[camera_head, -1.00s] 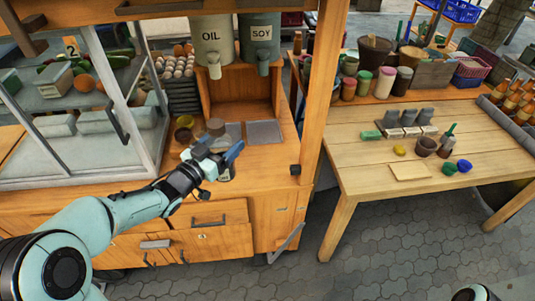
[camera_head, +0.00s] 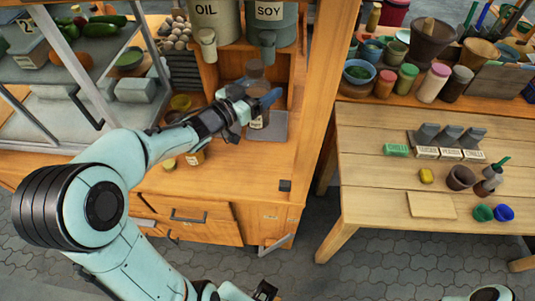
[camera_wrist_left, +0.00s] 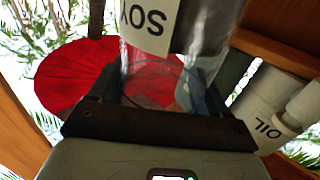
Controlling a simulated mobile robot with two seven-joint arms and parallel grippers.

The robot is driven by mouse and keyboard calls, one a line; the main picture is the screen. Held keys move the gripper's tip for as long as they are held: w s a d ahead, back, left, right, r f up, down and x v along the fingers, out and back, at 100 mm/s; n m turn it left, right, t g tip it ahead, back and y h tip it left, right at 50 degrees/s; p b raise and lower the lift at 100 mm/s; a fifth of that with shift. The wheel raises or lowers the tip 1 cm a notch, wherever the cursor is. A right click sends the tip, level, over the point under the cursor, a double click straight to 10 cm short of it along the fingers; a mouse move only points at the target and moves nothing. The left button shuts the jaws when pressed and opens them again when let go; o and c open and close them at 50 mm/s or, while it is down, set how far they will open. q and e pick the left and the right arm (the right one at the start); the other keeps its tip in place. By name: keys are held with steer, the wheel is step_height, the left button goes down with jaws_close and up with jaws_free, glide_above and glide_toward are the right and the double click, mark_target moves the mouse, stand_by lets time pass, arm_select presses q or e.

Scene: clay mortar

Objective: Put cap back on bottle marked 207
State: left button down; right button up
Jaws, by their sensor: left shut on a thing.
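The label's number is too small to read. The fingers hide part of the bottle, and a grey-brown round top (camera_head: 254,69) shows just behind the gripper.
The OIL (camera_head: 208,22) and SOY (camera_head: 268,22) dispensers hang above an open wooden niche. A grey mat (camera_head: 276,126) lies under the gripper. A glass case (camera_head: 60,110) is at left, a wooden post (camera_head: 315,110) at right. A table (camera_head: 375,175) beyond holds cups and blocks.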

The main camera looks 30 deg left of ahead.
arm_select(q)
steer(key=shift+s, duration=0.25)
arm_select(e)
steer(key=shift+s, duration=0.2)
arm_select(q)
step_height(320, 180, down, 16)
steer(key=b, duration=0.1)
steer(key=shift+b, duration=0.4)
arm_select(e)
steer(key=shift+s+f, duration=0.25)
steer(key=shift+f, duration=0.3)
steer(key=shift+s+f, duration=0.25)
steer(key=shift+f, duration=0.25)
arm_select(q)
steer(key=shift+w, duration=0.1)
step_height(320, 180, down, 4)
steer(key=shift+r, duration=0.1)
arm_select(e)
steer(key=shift+f, duration=0.15)
steer(key=shift+s, duration=0.1)
